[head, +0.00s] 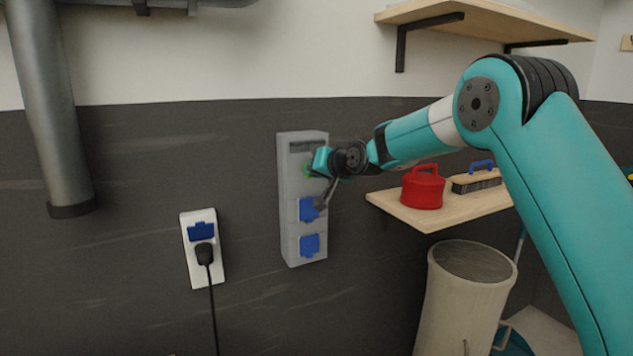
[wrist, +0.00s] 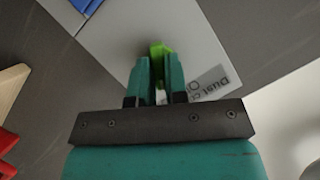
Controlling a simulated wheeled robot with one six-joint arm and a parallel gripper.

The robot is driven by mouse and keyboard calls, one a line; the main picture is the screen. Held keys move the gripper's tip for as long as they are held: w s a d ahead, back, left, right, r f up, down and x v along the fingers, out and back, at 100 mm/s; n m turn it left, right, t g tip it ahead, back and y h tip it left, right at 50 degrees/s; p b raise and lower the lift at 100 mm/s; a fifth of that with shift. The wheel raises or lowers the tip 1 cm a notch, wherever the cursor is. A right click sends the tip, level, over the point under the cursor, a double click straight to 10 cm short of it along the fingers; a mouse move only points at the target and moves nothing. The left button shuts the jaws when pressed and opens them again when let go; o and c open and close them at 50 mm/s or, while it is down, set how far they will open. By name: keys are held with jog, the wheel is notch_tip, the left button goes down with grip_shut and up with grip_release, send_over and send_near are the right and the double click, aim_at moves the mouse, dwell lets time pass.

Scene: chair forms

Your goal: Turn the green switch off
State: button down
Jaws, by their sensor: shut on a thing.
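The green switch (wrist: 160,50) shows in the wrist view between and just beyond my gripper's fingertips. My gripper (wrist: 158,70) is shut on it, with a teal finger on each side. The switch sits on a grey panel box (head: 289,215) on the dark wall. In the head view only a bit of green (head: 308,169) shows beside my gripper (head: 314,164), which hides most of the switch. I cannot tell which position the switch is in.
Two blue socket covers (head: 310,245) are on the box's lower part. A white socket (head: 189,262) with a black plug and cable is to its left. A wooden shelf (head: 440,215) holds a red container (head: 422,190) and a brush (head: 474,182). A bin (head: 450,310) stands below.

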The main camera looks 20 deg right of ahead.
jog(key=n+h+b, duration=0.2)
jog(key=n+b, duration=0.1)
jog(key=b, duration=0.1)
jog(key=shift+a+n+h, duration=0.15)
jog(key=shift+n+h, duration=0.15)
jog(key=shift+n, duration=0.1)
dwell(0.5)
jog(key=c, duration=1.1)
grip_release()
jog(key=shift+c, duration=0.2)
jog(key=b+v, duration=0.5)
jog(key=v, duration=1.2)
jog(key=shift+s+a+f, duration=0.15)
jog(key=shift+s, duration=0.2)
